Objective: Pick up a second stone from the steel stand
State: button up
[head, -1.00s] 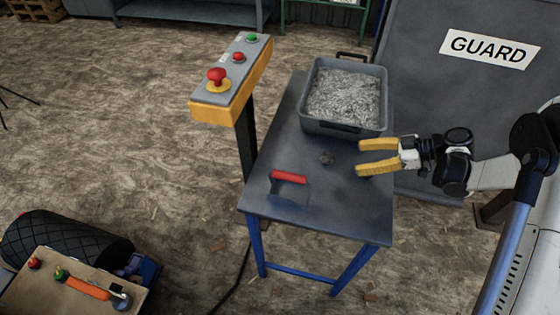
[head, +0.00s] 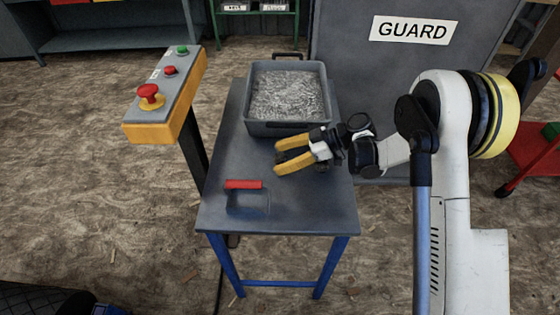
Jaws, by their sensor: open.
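The steel stand (head: 222,163) is a dark grey table top on blue legs. My gripper (head: 276,157) is open over the right half of its top, its yellow fingers pointing left. A small dark shape (head: 291,155) shows between the fingers and looks like the stone, but the fingers partly cover it. I cannot tell whether they touch it.
A grey tray of crushed grey material (head: 251,120) stands on the back of the stand, close behind my gripper. A red-handled tool (head: 243,185) lies at the front left. A yellow control box (head: 152,133) with buttons stands to the left. The guard panel (head: 345,80) rises behind.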

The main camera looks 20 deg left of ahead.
jog(key=c, duration=1.4)
jog(key=shift+o, duration=0.2)
